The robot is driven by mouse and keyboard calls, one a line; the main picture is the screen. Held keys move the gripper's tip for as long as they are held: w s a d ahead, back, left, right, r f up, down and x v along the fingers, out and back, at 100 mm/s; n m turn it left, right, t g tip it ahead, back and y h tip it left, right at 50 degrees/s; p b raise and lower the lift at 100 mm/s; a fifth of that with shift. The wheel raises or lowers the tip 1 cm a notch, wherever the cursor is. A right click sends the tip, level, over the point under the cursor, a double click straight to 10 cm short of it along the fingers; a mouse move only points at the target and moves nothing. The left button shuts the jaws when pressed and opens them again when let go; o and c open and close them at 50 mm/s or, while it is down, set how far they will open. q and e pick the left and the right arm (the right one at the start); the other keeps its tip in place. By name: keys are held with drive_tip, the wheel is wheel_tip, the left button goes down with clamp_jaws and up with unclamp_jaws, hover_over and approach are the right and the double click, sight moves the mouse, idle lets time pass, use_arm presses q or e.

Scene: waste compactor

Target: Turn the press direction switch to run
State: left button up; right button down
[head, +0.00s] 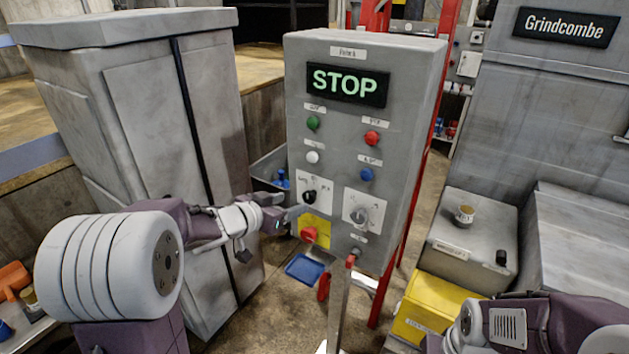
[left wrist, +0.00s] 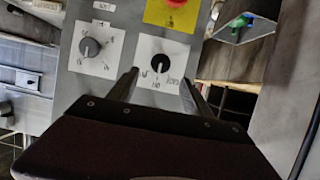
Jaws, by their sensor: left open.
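The grey control box (head: 345,130) has two rotary switches on white plates. The left one has a black knob (head: 309,197); the right one has a grey knob (head: 360,216). Their small labels are too blurred to read for certain, so I cannot tell which is the press direction switch. My left gripper (head: 297,211) is open close to the black knob. In the left wrist view the black knob (left wrist: 159,64) shows between and just beyond the two fingertips (left wrist: 160,80); contact cannot be told. The other knob (left wrist: 88,47) is off to the side. My right gripper is out of view.
A lit STOP display (head: 346,84) and green, red, white and blue buttons are above the switches. A red emergency button (head: 309,235) on yellow sits just below the black knob. A grey cabinet (head: 150,120) stands left, and a yellow bin (head: 430,308) low at right.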

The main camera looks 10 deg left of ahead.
sight(308, 197)
use_arm(q)
drive_tip(key=x, duration=0.7)
drive_tip(key=shift+w+a+f, duration=0.1)
drive_tip(key=shift+w+a, duration=0.05)
drive_tip(key=shift+w, duration=0.25)
drive_tip(key=shift+w+d+f, duration=0.1)
drive_tip(key=shift+w+d, duration=0.15)
drive_tip(key=shift+d+y, duration=0.3)
drive_tip(key=shift+a, duration=0.25)
drive_tip(key=c, duration=0.9)
clamp_jaws()
drive_tip(key=shift+d, duration=0.1)
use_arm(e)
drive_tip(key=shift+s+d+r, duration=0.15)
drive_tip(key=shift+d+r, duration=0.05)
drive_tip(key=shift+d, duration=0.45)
